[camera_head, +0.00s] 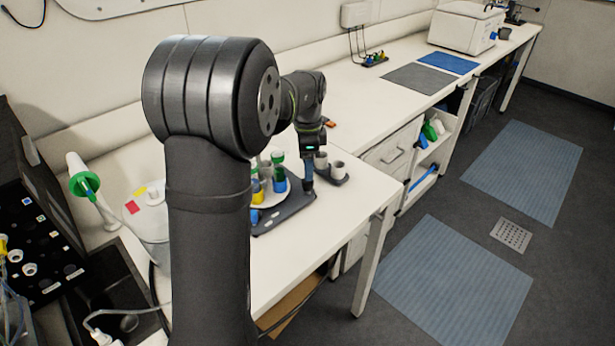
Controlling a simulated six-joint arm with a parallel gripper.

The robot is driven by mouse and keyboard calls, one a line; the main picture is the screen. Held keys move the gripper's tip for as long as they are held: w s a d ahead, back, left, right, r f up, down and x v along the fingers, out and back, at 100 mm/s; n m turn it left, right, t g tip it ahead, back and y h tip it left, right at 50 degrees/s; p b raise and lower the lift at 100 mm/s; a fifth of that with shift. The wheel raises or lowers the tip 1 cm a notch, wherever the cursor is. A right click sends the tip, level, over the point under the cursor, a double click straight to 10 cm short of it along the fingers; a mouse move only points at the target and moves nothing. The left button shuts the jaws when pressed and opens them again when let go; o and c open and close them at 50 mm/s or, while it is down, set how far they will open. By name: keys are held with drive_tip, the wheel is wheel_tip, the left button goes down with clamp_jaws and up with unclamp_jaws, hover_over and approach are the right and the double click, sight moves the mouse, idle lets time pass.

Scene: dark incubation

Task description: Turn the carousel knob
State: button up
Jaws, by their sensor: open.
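The carousel (270,197) is a pale round plate on a dark base (287,212) on the white bench. It carries upright vials with green caps and blue and yellow contents (279,178). My arm covers its left side. My gripper (308,184) points down at the carousel's right side, low over the right part of the dark base. The jaws are open, but the fingers are small in this view. I cannot tell whether they touch anything. I cannot make out the knob; the gripper or arm may hide it.
A dark holder with grey cups (330,170) stands just right of my gripper. A white bucket-like vessel (152,222) stands left of my arm. The bench front right of the base is clear. Farther back lie a grey mat (420,78) and a blue mat (448,63).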

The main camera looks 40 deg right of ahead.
sight(308, 184)
wheel_tip(308, 184, down, 5)
drive_tip(key=shift+r, duration=0.1)
idle(0.3)
drive_tip(key=c, duration=1)
